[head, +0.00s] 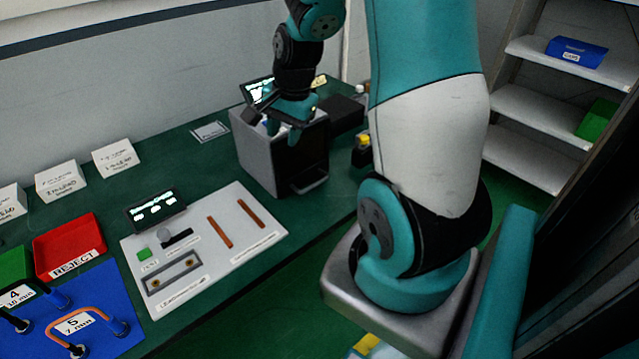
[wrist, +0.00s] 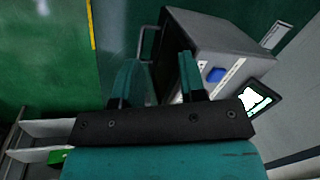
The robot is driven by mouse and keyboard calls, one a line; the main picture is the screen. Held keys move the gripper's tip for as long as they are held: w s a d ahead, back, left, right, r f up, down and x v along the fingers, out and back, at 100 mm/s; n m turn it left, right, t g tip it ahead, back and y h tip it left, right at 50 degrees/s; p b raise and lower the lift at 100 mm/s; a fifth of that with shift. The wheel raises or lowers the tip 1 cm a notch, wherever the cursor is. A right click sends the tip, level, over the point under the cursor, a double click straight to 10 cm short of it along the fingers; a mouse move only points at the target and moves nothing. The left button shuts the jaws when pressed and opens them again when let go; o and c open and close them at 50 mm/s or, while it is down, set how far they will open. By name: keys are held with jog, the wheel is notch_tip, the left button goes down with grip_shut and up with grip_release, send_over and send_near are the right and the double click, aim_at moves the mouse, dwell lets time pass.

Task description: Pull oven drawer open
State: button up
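The oven (head: 258,150) is a grey box with a dark front, standing on the green bench in the head view. Its bar handle (head: 310,182) sticks out low on the front. In the wrist view the oven (wrist: 222,40) is at upper right, and the handle (wrist: 146,44) lies beyond the fingertips. My gripper (head: 283,132) is over the oven's top front edge, above the handle. In the wrist view my gripper (wrist: 159,62) is open with nothing between its fingers. It looks apart from the handle. Whether a finger touches the oven, I cannot tell.
A lit display (head: 257,90) stands behind the oven. A dark box (head: 345,115) and a yellow-topped item (head: 363,150) are right of it. A white panel (head: 205,245) with parts lies to its front left. A red reject tray (head: 70,245) is farther left.

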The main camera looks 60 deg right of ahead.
jog(key=s+d+f+m+h, duration=0.1)
jog(key=s+d+f+m, duration=0.1)
jog(key=d+m, duration=0.15)
jog(key=s+d+f+m, duration=0.2)
jog(key=d, duration=0.3)
jog(key=p, duration=0.3)
send_near(313, 185)
jog(key=shift+n, duration=0.25)
jog(key=x, duration=0.8)
jog(key=shift+w+d+f, duration=0.1)
jog(key=shift+f, duration=0.1)
grip_shut()
